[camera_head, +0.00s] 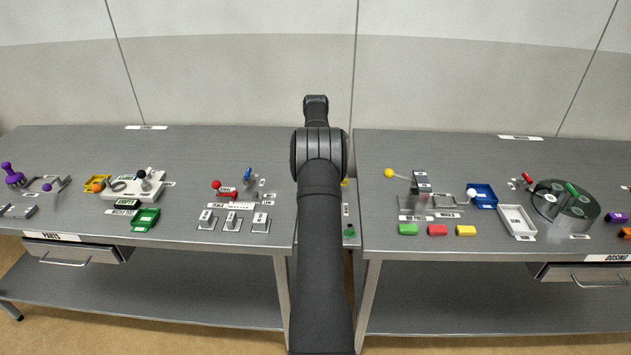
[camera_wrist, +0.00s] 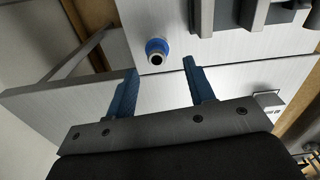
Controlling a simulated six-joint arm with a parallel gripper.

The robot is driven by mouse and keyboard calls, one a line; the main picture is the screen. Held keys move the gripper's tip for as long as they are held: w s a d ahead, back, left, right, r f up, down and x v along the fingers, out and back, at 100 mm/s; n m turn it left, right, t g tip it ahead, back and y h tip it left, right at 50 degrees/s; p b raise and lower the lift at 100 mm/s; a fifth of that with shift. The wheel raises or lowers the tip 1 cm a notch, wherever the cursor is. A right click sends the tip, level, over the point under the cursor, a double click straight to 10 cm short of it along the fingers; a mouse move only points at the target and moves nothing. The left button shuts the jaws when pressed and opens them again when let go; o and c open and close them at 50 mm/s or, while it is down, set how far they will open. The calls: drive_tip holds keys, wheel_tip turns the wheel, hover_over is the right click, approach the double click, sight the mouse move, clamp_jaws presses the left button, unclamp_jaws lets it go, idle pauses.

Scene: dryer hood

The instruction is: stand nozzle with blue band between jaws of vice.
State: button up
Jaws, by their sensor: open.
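The nozzle with the blue band (camera_wrist: 157,50) shows in the wrist view as a short round piece with a dark hole in its end. It is on a pale metal surface, just beyond the gap between my fingertips. My gripper (camera_wrist: 160,66) is open, its two blue fingers on either side of that gap, with nothing held. Grey metal blocks (camera_wrist: 252,14) at the top right of the wrist view may be part of the vice; I cannot tell. In the head view my arm hides my gripper, and I cannot make out the nozzle or the vice there.
The left bench (camera_head: 80,150) carries small fixtures, switches and a green tray (camera_head: 146,219). The right bench (camera_head: 560,150) carries a blue tray (camera_head: 483,196), a white tray (camera_head: 517,222), coloured blocks and a round turntable (camera_head: 566,207). My arm crosses the gap between the benches.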

drive_tip(key=shift+w+f, duration=0.2)
drive_tip(key=shift+f, duration=2.5)
clamp_jaws()
drive_tip(key=shift+r, duration=0.1)
drive_tip(key=shift+r, duration=0.5)
drive_tip(key=r, duration=0.3)
drive_tip(key=shift+s+d+r, duration=0.2)
drive_tip(key=shift+d+r, duration=0.15)
drive_tip(key=shift+d, duration=0.05)
drive_tip(key=s+d+r, duration=0.4)
drive_tip(key=d+r, duration=0.2)
drive_tip(key=d, duration=0.2)
drive_tip(key=s+a+m, duration=0.4)
drive_tip(key=m, duration=0.9)
drive_tip(key=shift+s+f, duration=0.3)
drive_tip(key=shift+s, duration=0.1)
